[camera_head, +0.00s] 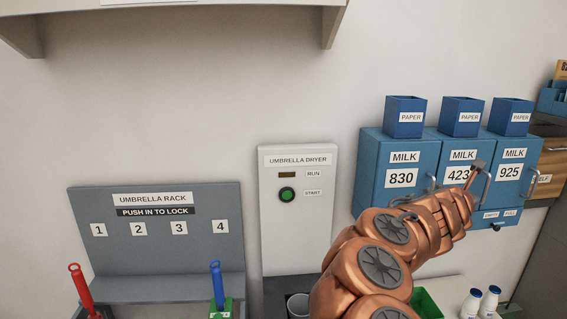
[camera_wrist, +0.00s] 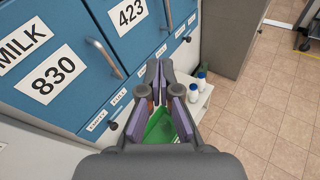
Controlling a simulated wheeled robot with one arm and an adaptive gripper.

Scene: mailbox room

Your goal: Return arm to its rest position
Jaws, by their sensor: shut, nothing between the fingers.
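My copper-coloured arm (camera_head: 385,250) reaches up from the bottom right of the head view toward the milk boxes. My gripper (camera_head: 476,172) shows small in front of the blue boxes 423 and 925. In the wrist view my gripper (camera_wrist: 161,80) is shut with nothing between its fingers. The box doors 830 (camera_wrist: 52,72) and 423 (camera_wrist: 125,25) are beside it on the left. I cannot tell the exact gap between the fingers and the doors.
Blue paper boxes (camera_head: 461,118) stand on the milk boxes. Milk bottles (camera_head: 471,303) and a green crate (camera_head: 427,304) are below, on a white surface. The umbrella dryer (camera_head: 298,225) and umbrella rack (camera_head: 160,240) stand left. A shelf (camera_head: 180,28) overhangs top left. Floor (camera_wrist: 270,110) is open at right.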

